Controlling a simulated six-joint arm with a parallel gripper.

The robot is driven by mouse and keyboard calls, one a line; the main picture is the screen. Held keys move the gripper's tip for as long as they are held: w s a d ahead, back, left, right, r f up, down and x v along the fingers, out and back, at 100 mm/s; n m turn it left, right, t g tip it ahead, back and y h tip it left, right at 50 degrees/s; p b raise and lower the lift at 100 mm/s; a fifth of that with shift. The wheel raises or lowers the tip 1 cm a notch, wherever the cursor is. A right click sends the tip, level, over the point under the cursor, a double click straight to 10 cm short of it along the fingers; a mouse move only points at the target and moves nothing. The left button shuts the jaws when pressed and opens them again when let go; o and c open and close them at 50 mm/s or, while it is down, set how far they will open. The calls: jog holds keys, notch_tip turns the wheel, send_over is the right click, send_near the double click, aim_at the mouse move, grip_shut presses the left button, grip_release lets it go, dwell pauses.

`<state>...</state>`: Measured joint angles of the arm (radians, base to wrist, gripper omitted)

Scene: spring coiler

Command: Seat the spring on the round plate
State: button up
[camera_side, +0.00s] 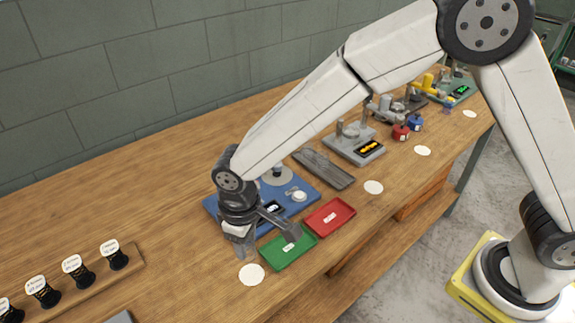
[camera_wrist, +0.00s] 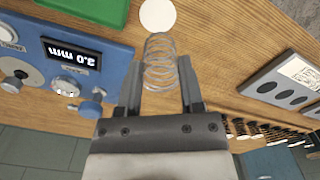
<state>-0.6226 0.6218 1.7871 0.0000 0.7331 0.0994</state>
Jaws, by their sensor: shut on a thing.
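A wire coil spring (camera_wrist: 159,62) stands out between the two fingers of my gripper (camera_wrist: 158,88) in the wrist view. The gripper is shut on it. In the side view my gripper (camera_side: 245,250) is low at the front left corner of the blue machine (camera_side: 213,206), and the spring is hard to make out there. A flat white round disc (camera_side: 251,274) lies on the table just in front of the gripper; it also shows beyond the spring in the wrist view (camera_wrist: 157,14). A grey round plate (camera_side: 277,176) sits on the blue machine. I cannot tell which round is the task's plate.
A green tray (camera_side: 277,260) and a red tray (camera_side: 338,213) lie right of my gripper. The blue machine carries knobs and a "3.0 mm" display (camera_wrist: 72,54). A rack of labelled black holders (camera_side: 79,273) stands at left. A grey panel with dark holes (camera_wrist: 284,94) is at right.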

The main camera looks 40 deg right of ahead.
notch_tip(320, 180, up, 7)
jog(key=shift+w, duration=0.1)
jog(key=w+d, duration=0.7)
jog(key=w, duration=0.3)
jog(key=w+d, duration=0.6)
jog(key=w, duration=0.4)
jog(key=shift+d+f, duration=0.2)
jog(key=shift+f, duration=1.15)
jog(key=shift+d+f, duration=0.15)
jog(key=shift+f, duration=1.15)
jog(key=shift+f, duration=0.15)
jog(key=shift+f, duration=2.5)
jog(key=shift+f, duration=0.65)
